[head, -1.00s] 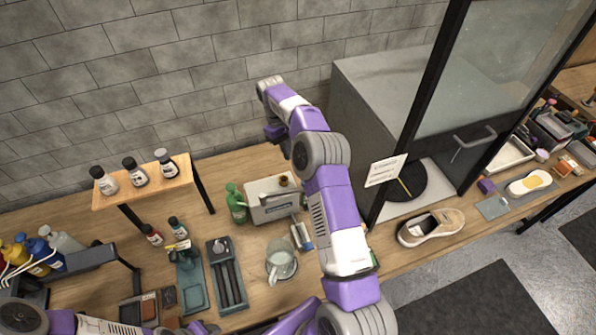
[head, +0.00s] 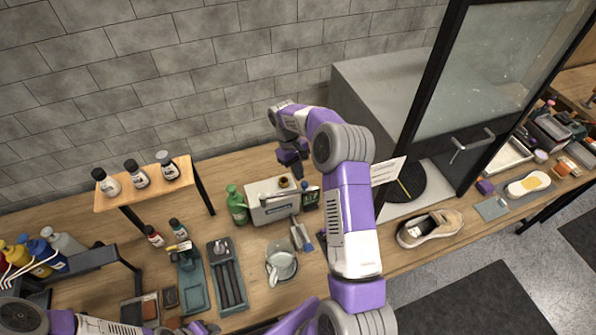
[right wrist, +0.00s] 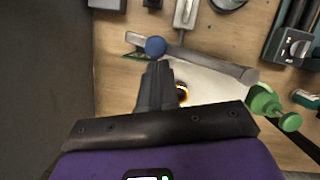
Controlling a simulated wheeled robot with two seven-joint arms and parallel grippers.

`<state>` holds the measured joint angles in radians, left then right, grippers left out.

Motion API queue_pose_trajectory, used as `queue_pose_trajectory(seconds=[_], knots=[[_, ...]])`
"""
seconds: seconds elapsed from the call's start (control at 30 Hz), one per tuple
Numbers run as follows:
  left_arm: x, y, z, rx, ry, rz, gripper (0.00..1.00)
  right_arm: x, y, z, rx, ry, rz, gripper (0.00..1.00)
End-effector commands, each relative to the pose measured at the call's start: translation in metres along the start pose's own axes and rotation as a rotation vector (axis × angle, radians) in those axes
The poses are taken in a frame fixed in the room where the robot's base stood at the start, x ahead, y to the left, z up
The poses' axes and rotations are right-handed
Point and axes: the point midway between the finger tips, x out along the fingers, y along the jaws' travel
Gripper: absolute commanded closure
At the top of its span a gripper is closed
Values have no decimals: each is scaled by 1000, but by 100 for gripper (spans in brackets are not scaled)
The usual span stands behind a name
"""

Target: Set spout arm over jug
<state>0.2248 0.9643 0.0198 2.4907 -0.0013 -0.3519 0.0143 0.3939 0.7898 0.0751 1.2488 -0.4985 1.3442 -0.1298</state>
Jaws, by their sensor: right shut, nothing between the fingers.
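A pale boxy dispenser (head: 270,190) stands on the bench near the wall. In the right wrist view, a grey spout arm (right wrist: 210,62) with a blue knob (right wrist: 155,46) lies along the edge of the dispenser's pale top (right wrist: 212,88). The clear glass jug (head: 281,266) stands in front of the dispenser; only its edge shows in the right wrist view. My right gripper (head: 298,174) is shut and empty above the dispenser's right side, its tips (right wrist: 157,66) close to the blue knob. Whether they touch is unclear. My left arm shows at the bottom left; its finger state is unclear.
A green bottle (head: 237,204) stands left of the dispenser. A brush-like tool (head: 301,237) lies between dispenser and jug. A grey cabinet (head: 375,95) rises on the right.

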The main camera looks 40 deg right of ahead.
Motion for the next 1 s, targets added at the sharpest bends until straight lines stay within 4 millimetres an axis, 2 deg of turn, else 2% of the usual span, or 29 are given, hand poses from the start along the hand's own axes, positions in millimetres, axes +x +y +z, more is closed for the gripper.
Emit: queue_pose_trajectory(seconds=[1.0], knots=[[6, -2, 0, 0, 0, 0, 57, 5, -5, 16, 133, 0, -45, 100]])
